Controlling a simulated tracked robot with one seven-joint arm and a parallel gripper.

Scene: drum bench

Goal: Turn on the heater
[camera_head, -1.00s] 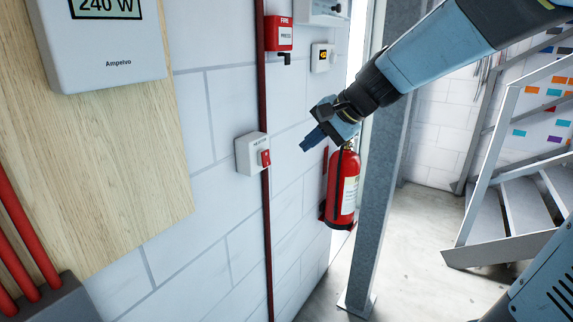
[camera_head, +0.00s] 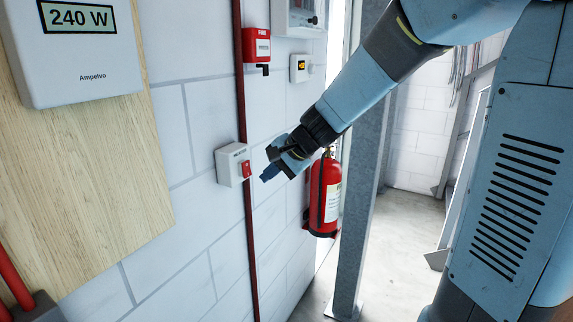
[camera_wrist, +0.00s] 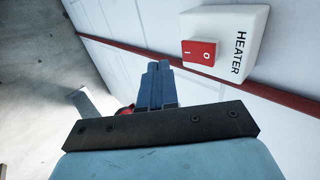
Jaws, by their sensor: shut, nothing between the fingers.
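The heater switch is a white wall box (camera_head: 229,164) with a red rocker (camera_head: 247,170) on its front. In the wrist view the box (camera_wrist: 240,22) reads "HEATER", and its red rocker (camera_wrist: 199,52) carries the marks I and O. I cannot tell for sure which side of the rocker is pressed. My gripper (camera_head: 264,178) is shut and empty, its blue fingers pointing toward the wall just right of the switch. In the wrist view my gripper (camera_wrist: 158,64) is beside the rocker and apart from it.
A white meter (camera_head: 85,50) showing 240 W hangs on a wooden board. A red fire call point (camera_head: 257,46) is above the switch. A red pipe (camera_head: 250,230) runs down the wall. A fire extinguisher (camera_head: 325,195) and a grey post (camera_head: 362,190) stand behind my arm.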

